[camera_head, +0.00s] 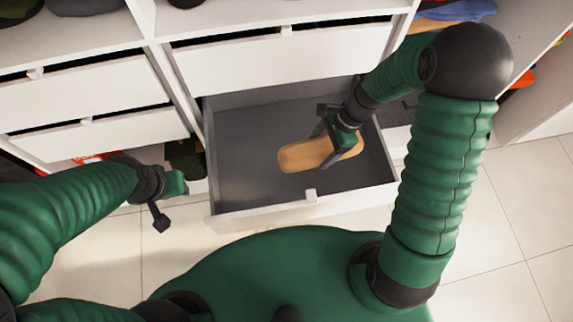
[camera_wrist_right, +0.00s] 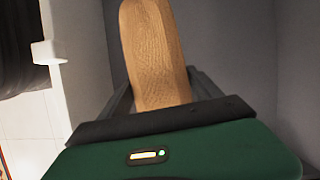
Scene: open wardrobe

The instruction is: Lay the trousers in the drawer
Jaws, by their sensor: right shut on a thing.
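The tan folded trousers (camera_head: 296,156) are in the open grey-floored drawer (camera_head: 240,150), toward its right half. I cannot tell whether they rest fully on the drawer's floor. My right gripper (camera_head: 328,138) reaches into the drawer from the upper right and is shut on the trousers. In the right wrist view the trousers (camera_wrist_right: 155,55) stick out between my dark fingers (camera_wrist_right: 160,100), with a ribbed tan surface; their near end is hidden by the gripper. My left gripper (camera_head: 165,205) is outside the drawer, left of it; its jaw opening is unclear.
Closed white drawers stand above (camera_head: 285,55) and to the left (camera_head: 85,95). An open shelf with a dark green item (camera_head: 186,158) lies left of the drawer. Folded clothes (camera_head: 465,10) sit at upper right. The tiled floor (camera_head: 480,230) at right is clear.

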